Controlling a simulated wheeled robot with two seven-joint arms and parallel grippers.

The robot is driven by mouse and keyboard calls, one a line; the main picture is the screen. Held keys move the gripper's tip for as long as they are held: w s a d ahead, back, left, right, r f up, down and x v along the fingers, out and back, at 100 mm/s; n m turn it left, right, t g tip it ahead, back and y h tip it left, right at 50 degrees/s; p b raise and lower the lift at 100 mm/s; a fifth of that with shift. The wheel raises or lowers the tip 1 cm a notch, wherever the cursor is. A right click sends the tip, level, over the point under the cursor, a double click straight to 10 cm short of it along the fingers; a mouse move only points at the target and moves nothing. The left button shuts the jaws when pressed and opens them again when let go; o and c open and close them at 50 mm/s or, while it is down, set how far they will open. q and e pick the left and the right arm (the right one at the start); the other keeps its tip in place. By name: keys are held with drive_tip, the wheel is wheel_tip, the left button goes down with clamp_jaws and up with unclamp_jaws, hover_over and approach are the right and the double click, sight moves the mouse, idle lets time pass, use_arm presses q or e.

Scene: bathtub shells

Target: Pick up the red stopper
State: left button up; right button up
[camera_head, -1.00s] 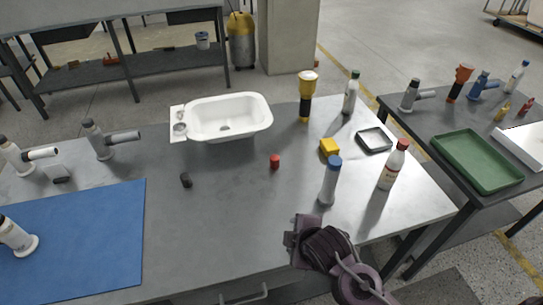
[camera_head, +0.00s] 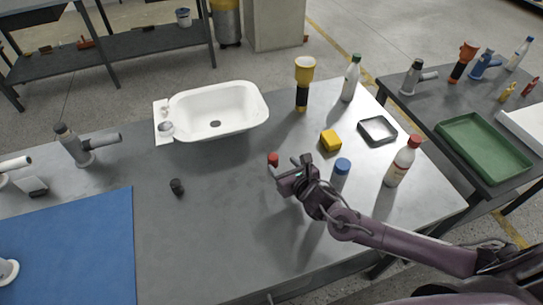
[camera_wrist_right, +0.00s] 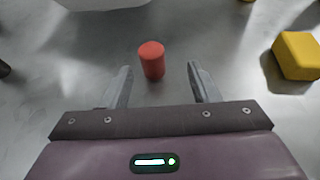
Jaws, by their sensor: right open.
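The red stopper (camera_head: 273,159) is a small red cylinder standing on the grey metal table (camera_head: 225,215). In the right wrist view the red stopper (camera_wrist_right: 152,60) stands upright just beyond and between the two fingertips, not touching them. My right gripper (camera_head: 284,165) is open and empty beside the stopper, reaching in from the right; its fingers also show in the right wrist view (camera_wrist_right: 158,80). In the head view the gripper hides part of the stopper's lower side. My left gripper is not in view.
A white tub shell (camera_head: 225,92) stands behind the stopper. A small black cylinder (camera_head: 177,187) is to the left. The table's front middle is clear.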

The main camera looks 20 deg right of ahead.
sight(275, 163)
drive_tip(key=shift+a+p+x, duration=0.2)
drive_tip(key=shift+x, duration=0.85)
drive_tip(key=shift+a+p+x, duration=0.15)
drive_tip(key=shift+x, duration=0.9)
drive_tip(key=shift+a+p+x, duration=0.2)
drive_tip(key=shift+x, duration=0.9)
drive_tip(key=shift+s+f, duration=0.1)
drive_tip(key=shift+s, duration=0.05)
drive_tip(key=shift+c, duration=0.4)
drive_tip(key=c, duration=1)
